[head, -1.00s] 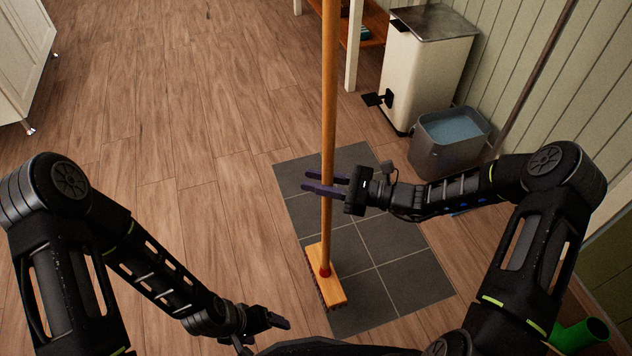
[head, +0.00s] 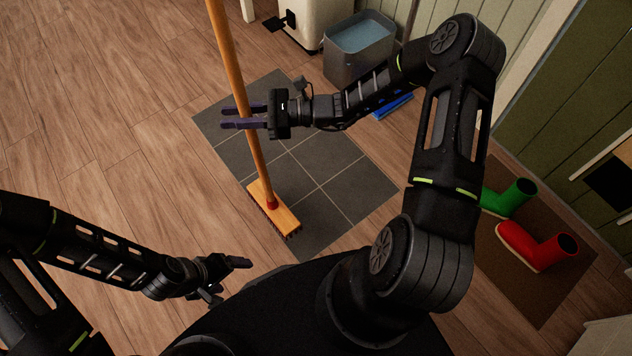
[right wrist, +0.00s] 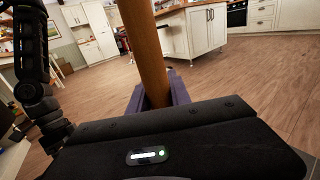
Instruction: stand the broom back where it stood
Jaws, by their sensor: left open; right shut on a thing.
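The broom (head: 231,62) has a long wooden handle and a wooden head (head: 273,208) with dark bristles. It is nearly upright, its head at the grey tiled patch (head: 335,180). My right gripper (head: 245,117) is shut on the handle, well above the head. In the right wrist view the handle (right wrist: 146,50) rises between the purple fingers (right wrist: 158,97). My left gripper (head: 229,277) is open and empty, low and to the left of the broom head. The top of the handle is out of view.
A grey bucket of blue water (head: 360,48) and a white bin (head: 314,20) stand beyond the tiles. A blue object (head: 393,107) lies near the wall. The wooden floor at left is clear.

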